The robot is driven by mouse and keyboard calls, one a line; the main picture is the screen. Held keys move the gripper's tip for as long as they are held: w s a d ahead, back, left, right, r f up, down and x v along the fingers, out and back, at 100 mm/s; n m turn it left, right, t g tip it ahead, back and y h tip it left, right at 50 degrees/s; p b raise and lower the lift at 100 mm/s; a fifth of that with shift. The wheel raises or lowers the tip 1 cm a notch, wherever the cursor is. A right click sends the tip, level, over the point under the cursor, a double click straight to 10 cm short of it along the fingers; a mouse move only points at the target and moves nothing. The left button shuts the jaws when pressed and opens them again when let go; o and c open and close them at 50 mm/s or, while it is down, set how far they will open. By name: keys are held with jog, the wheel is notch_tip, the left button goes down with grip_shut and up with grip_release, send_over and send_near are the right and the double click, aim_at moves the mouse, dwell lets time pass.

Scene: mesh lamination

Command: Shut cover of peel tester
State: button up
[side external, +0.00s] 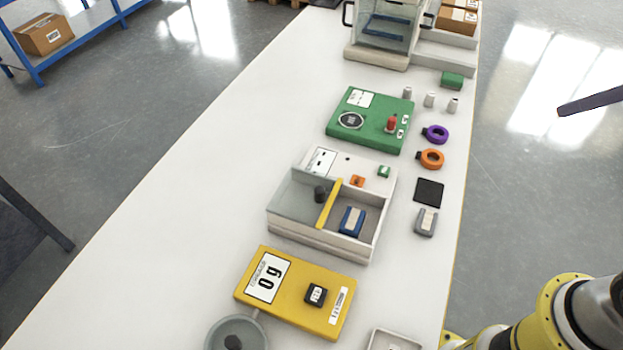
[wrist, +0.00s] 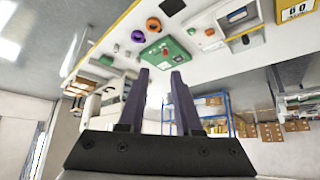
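No label that I can read names the peel tester. A white box-shaped device (side external: 283,228) stands mid-table in the side view, with a grey panel over its left part, a yellow bar (side external: 329,204) across it and an open compartment holding a blue block (side external: 351,221). It also shows at the upper right of the wrist view (wrist: 222,22). A clear-walled enclosure with black handles (side external: 383,32) stands at the table's far end. My gripper (wrist: 160,72) has its two dark purple fingers apart, with nothing between them. It is clear of both devices.
A green device (side external: 375,110) with a red knob is behind the white box. Purple (side external: 436,134) and orange (side external: 431,159) rings, a black pad (side external: 429,191) and a grey block (side external: 426,222) line the right edge. A yellow scale (side external: 326,272) is in front. The table's left side is clear.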

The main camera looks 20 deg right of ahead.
jog(key=shift+n+y, duration=0.4)
jog(key=shift+n, duration=0.3)
jog(key=w+a+r, duration=0.1)
jog(key=w, duration=0.2)
jog(key=w+a, duration=0.2)
jog(key=w, duration=0.2)
jog(key=w+a+r, duration=0.1)
jog(key=w+a, duration=0.1)
jog(key=w, duration=0.1)
jog(key=shift+w+a+r, duration=0.2)
jog(key=shift+w+r, duration=0.15)
grip_shut()
jog(key=n+g, duration=0.4)
jog(key=n, duration=0.1)
send_over(292, 181)
jog(key=s, duration=0.1)
jog(key=shift+y, duration=0.4)
jog(key=f, duration=2.6)
jog(key=shift+s+d, duration=0.2)
jog(key=shift+d, duration=0.2)
jog(key=shift+f, duration=0.3)
jog(key=shift+s+d, duration=0.45)
jog(key=shift+s, duration=0.35)
jog(key=shift+s+d, duration=0.45)
jog(key=shift+s, duration=0.35)
